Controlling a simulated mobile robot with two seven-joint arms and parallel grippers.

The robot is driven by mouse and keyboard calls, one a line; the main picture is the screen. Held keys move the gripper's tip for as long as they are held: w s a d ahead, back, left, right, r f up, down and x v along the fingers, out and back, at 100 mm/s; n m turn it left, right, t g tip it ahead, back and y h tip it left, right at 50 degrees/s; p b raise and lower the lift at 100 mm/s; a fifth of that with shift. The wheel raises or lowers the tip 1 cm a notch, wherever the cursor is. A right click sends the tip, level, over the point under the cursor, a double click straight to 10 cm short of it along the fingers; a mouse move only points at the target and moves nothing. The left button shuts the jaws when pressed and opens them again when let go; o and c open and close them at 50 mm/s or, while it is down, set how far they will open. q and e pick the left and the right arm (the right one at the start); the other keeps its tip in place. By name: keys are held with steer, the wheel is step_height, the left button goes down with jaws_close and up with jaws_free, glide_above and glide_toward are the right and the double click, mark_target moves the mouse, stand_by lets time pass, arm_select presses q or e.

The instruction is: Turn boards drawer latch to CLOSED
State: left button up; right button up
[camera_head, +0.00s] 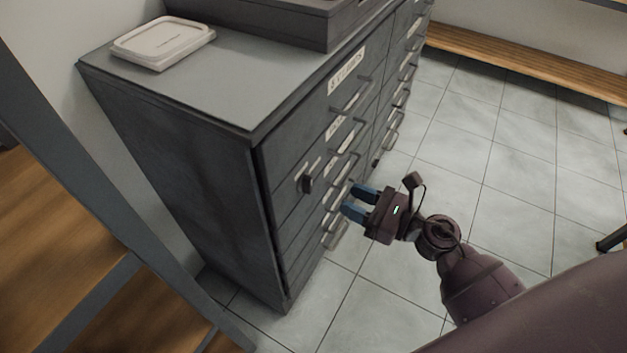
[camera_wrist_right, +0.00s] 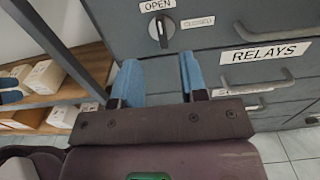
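The latch is a dark knob (camera_head: 307,183) on the front of the grey drawer cabinet (camera_head: 180,170), near its upper left corner. In the right wrist view the knob (camera_wrist_right: 162,29) stands upright, pointing toward the OPEN label (camera_wrist_right: 157,5). The CLOSED label (camera_wrist_right: 198,22) is to its right. My right gripper (camera_head: 353,199) is open and empty in front of the cabinet, to the right of the knob in the head view. In the wrist view its blue fingers (camera_wrist_right: 159,60) are spread just below the knob, apart from it. My left gripper is out of view.
Drawer handles (camera_wrist_right: 262,82) stick out beside the latch, near the RELAYS label (camera_wrist_right: 265,52). A pale lidded box (camera_head: 162,42) lies on the cabinet top. Wooden shelving (camera_head: 70,230) stands at the left. The tiled floor (camera_head: 490,160) right of the cabinet is clear.

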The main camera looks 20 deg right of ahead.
mark_target(311, 181)
steer(key=x, duration=0.9)
steer(key=shift+w+a, duration=0.1)
jaws_close()
